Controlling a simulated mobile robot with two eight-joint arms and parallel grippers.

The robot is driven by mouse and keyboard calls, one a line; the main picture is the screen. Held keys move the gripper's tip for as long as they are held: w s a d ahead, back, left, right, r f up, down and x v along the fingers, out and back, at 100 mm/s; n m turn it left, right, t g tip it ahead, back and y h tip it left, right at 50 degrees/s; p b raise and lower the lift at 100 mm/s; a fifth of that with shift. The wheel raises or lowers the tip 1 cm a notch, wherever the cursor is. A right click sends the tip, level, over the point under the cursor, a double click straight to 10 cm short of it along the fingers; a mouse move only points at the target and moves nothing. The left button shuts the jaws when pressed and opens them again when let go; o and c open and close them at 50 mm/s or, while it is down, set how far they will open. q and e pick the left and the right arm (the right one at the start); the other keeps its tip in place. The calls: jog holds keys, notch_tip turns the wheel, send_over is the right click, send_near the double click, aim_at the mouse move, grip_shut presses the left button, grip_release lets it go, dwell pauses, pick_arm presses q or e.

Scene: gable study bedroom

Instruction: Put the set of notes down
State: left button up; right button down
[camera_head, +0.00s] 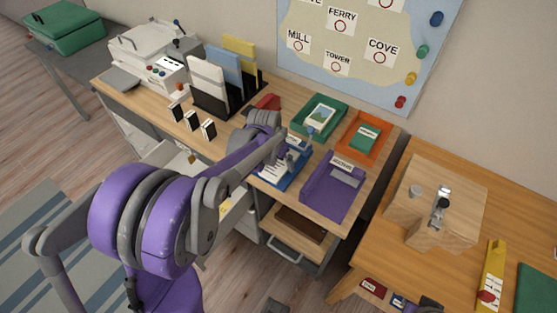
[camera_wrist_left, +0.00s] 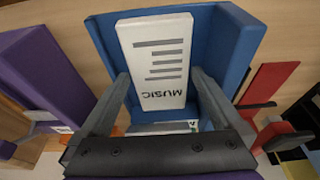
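The set of notes is a white slab marked MUSIC with grey lines (camera_wrist_left: 158,62). In the wrist view it lies within the walls of a blue tray (camera_wrist_left: 235,45). My left gripper (camera_wrist_left: 158,74) has one finger against each long side of the notes, shut on them. I cannot tell whether the notes touch the tray floor. In the head view the blue tray (camera_head: 284,183) stands at the desk's front edge, partly hidden by my left arm, and the white notes (camera_head: 270,172) show in part. My right gripper is not in view.
A purple tray (camera_head: 325,202) stands right of the blue one, with green (camera_head: 340,107) and orange (camera_head: 383,151) trays behind. A red object (camera_head: 267,103) and a black file rack (camera_head: 215,104) are left. A wooden block stand (camera_head: 460,190) is on the right table.

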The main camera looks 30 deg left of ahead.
pick_arm(q)
jog(key=shift+r, duration=0.3)
jog(key=p+v, duration=0.2)
jog(key=v, duration=0.9)
jog(key=s+d+f, duration=0.1)
jog(key=s+d, duration=0.2)
jog(key=s, duration=0.3)
jog(key=s+d+f+t, duration=0.1)
jog(key=s+d+f, duration=0.1)
jog(key=s+d, duration=0.2)
jog(key=s+d+f, duration=0.2)
jog(key=s+d, duration=0.1)
jog(key=s, duration=0.6)
jog(key=shift+s+d+n+t, duration=0.3)
jog(key=shift+s+n+t, duration=0.1)
